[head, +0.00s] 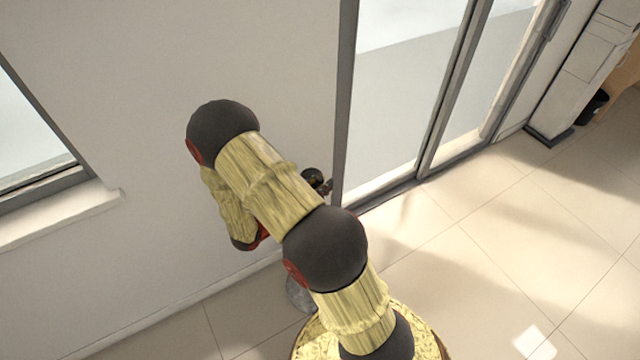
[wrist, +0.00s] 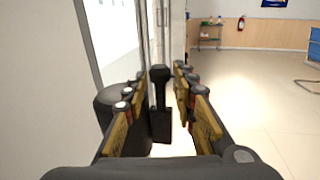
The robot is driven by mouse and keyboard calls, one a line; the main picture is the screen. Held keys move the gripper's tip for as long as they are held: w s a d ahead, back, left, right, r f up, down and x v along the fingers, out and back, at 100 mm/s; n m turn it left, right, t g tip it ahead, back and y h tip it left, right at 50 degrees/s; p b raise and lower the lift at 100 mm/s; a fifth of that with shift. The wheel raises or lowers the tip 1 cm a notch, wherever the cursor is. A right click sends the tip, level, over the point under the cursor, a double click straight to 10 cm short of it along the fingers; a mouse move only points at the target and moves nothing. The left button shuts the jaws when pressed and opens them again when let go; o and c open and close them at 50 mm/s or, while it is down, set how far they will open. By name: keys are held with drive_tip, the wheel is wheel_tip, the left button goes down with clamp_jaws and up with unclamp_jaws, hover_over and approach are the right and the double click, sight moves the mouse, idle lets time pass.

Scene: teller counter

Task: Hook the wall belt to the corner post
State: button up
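My gripper (wrist: 160,74) is open in the wrist view, with its two yellow-padded fingers spread apart. A dark upright piece with a narrow neck and a wider block below (wrist: 160,122) stands between the fingers. Gaps show on both sides of it; it may be the belt's end clip, but I cannot tell. A dark rounded cylinder (wrist: 108,98) sits behind the left finger, close to the wall. In the head view a small dark part (head: 314,178) shows by the door frame beyond my arm; whether it is gripper or belt unit is unclear. The corner post cannot be identified.
The white wall (head: 150,250) and window sill (head: 60,215) lie left of my arm. A grey-framed glass door (head: 400,110) stands beside it. A grey rounded object (head: 298,294) is partly hidden below my arm. Tiled floor (head: 490,230) at right is open.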

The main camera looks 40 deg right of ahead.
drive_tip(key=shift+d, duration=0.1)
drive_tip(key=shift+c, duration=1.2)
drive_tip(key=c, duration=0.4)
clamp_jaws()
